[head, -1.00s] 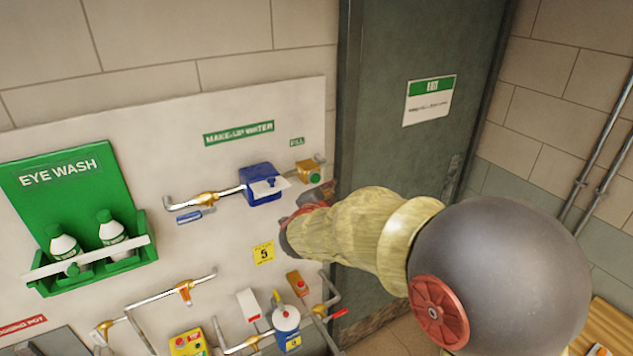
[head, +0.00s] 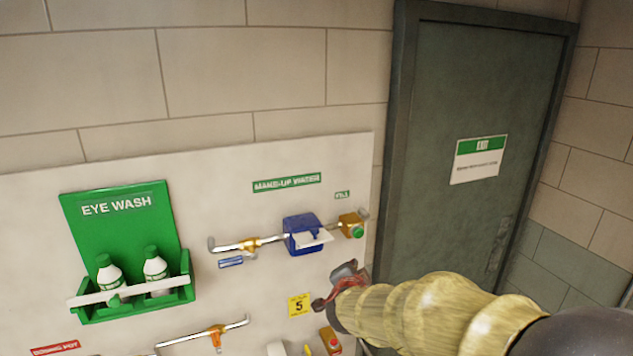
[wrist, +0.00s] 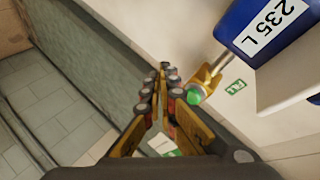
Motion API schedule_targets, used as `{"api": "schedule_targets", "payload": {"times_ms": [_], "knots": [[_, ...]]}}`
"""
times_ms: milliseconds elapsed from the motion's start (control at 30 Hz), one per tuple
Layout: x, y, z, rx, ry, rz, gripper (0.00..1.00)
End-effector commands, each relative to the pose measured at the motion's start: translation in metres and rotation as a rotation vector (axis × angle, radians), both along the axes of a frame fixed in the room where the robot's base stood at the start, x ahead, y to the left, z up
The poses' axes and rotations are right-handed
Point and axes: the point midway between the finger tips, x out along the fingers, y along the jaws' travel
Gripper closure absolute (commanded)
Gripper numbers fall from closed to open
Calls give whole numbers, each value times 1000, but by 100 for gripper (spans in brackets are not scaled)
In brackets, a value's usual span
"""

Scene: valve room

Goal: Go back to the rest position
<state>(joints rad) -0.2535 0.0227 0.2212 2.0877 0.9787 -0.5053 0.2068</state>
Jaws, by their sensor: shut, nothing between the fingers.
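My gripper (wrist: 160,85) shows in the wrist view with its two fingers together and nothing between them. In the head view my gripper (head: 342,286) is in front of the white wall panel (head: 350,175), at the lower right and below the brass fitting. My arm reaches in from the lower right corner. The brass fitting with a green end (head: 352,225) shows beside the blue meter box (head: 303,234). In the wrist view the green-ended fitting (wrist: 196,95) appears just right of the fingertips; I cannot tell the gap.
A green eye wash holder (head: 125,220) with two bottles hangs at left. Pipes with an orange-handled valve (head: 217,335) and a yellow number 5 tag (head: 299,304) are low on the panel. A grey-green exit door (head: 470,120) stands at right.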

Motion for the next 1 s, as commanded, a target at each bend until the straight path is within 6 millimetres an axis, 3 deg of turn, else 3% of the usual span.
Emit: {"api": "schedule_targets", "payload": {"times_ms": [33,100,200,367,500,700,833,1000], "knots": [[-9,20,-18,-14,66,95,100],[-29,47,-33,-40,152,241,100],[-68,73,-56,-89,266,436,100],[-152,84,-93,-199,443,709,100],[-238,60,-127,-328,604,889,100],[-335,2,-167,-495,770,983,100],[-371,-30,-186,-575,801,956,100],[-385,-50,-197,-627,731,878,100]]}}
